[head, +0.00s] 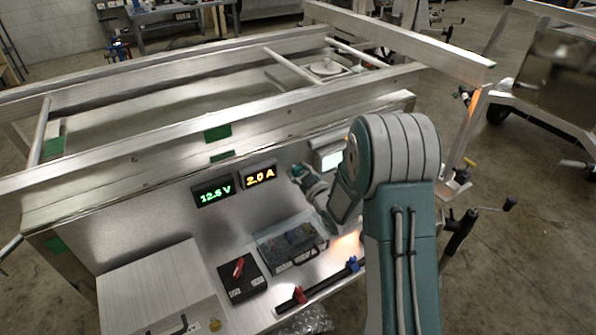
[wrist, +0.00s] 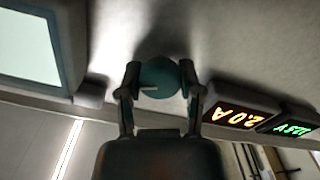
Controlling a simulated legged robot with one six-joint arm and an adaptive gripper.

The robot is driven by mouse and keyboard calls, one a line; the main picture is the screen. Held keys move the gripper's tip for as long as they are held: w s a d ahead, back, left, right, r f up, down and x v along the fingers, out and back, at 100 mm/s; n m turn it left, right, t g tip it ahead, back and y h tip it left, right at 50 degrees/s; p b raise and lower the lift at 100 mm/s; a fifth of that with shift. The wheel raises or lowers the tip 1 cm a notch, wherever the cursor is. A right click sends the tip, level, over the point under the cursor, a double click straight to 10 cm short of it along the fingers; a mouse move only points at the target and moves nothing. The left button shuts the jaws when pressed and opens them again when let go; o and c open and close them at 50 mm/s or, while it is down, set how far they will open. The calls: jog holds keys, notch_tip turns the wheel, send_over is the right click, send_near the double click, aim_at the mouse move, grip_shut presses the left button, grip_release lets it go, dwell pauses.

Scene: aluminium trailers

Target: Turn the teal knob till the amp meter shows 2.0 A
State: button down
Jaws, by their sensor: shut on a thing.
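The teal knob (wrist: 158,78) sits on the panel in the wrist view, with a pale pointer line on its face. My gripper (wrist: 164,90) has one finger on each side of the knob and is shut on it. The amp meter (head: 259,175) shows 2.0 A in orange digits; it also shows upside down in the wrist view (wrist: 235,115).
A voltage meter (head: 214,191) reading about 12.5 V in green stands left of the amp meter. A pale screen (wrist: 28,45) is beside the knob. Below are a clear-lidded box (head: 290,243), a black box with a red switch (head: 239,277) and a bar with red and blue clamps (head: 318,286).

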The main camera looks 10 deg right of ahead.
jog(key=shift+a+n, duration=0.1)
jog(key=shift+n, duration=1.4)
jog(key=shift+c, duration=1.3)
grip_release()
jog(key=shift+a, duration=0.1)
jog(key=v, duration=1.2)
jog(key=shift+w, duration=0.1)
